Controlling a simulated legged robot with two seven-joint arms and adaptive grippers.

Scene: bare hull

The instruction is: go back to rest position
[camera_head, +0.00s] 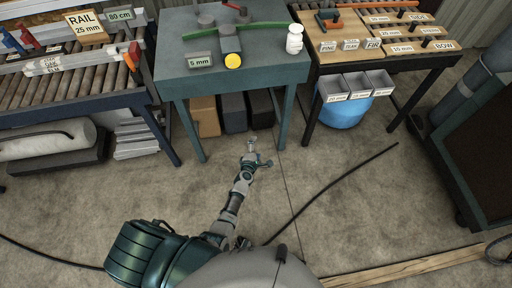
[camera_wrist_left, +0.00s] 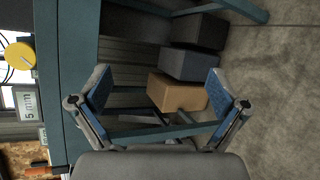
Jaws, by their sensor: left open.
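My left gripper (camera_head: 254,152) is in front of the teal table (camera_head: 236,74), over the bare floor and below the tabletop's front edge. In the left wrist view its two fingers (camera_wrist_left: 158,98) are spread wide apart with nothing between them. The boxes under the table, one tan (camera_wrist_left: 177,93) and two dark, show beyond the fingers. My left arm stretches forward from the bottom of the head view. My right gripper is not in view.
On the teal table stand a white bottle (camera_head: 294,39), a "5 mm" sign (camera_head: 201,60) and a yellow-ended part (camera_head: 233,61). A roller conveyor (camera_head: 75,84) is at left, a wooden sorting table (camera_head: 376,50) at right. A black cable (camera_head: 335,190) crosses otherwise open floor.

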